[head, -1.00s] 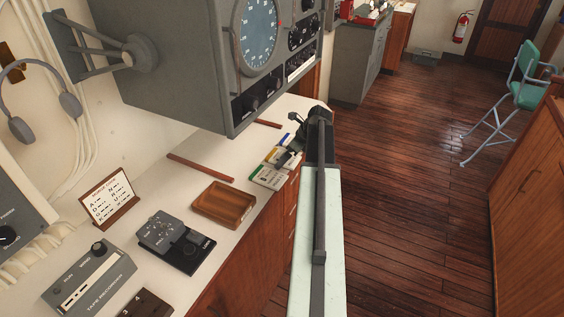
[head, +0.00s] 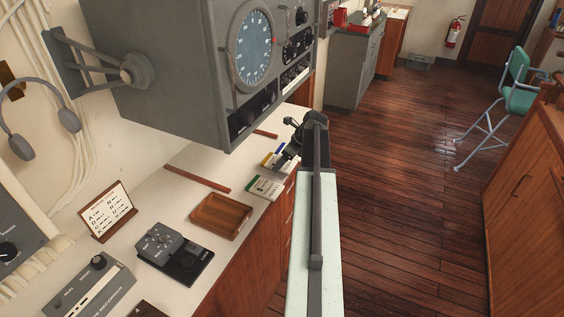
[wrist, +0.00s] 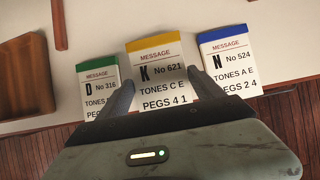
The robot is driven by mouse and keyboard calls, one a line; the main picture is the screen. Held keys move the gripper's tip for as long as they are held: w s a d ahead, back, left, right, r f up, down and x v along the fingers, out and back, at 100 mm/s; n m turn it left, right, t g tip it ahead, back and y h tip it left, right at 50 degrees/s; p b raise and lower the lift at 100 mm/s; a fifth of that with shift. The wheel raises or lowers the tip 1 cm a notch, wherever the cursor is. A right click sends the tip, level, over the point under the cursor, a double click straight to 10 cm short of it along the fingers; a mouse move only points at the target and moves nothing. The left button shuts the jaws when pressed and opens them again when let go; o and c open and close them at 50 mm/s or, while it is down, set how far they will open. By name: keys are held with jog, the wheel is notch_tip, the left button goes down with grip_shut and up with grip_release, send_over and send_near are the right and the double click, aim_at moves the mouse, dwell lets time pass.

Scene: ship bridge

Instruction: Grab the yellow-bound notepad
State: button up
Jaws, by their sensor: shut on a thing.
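The yellow-bound notepad (wrist: 157,72), marked K No 621, lies in the middle of the wrist view with its yellow binding at the top. My gripper (wrist: 163,88) has one finger along each side of it and is shut on it. The lower part of the pad is hidden behind the gripper body. In the head view my gripper (head: 292,150) is at the counter's front edge, partly covering the notepads. Whether the pad is clear of the counter cannot be told.
A green-bound notepad (wrist: 100,84) is close on the left and a blue-bound one (wrist: 229,58) close on the right. A wooden tray (head: 221,216) and a wooden bar (head: 198,178) lie on the counter. A grey radar cabinet (head: 180,75) overhangs it. Open floor (head: 400,170) is on the right.

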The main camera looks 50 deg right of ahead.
jog(key=s+a+r, duration=0.1)
jog(key=s+a, duration=0.3)
jog(key=s, duration=0.2)
jog(key=s+a+r+p, duration=0.1)
jog(key=s+a, duration=0.3)
jog(key=s, duration=0.3)
jog(key=shift+s+a, duration=0.25)
jog(key=shift+s, duration=0.05)
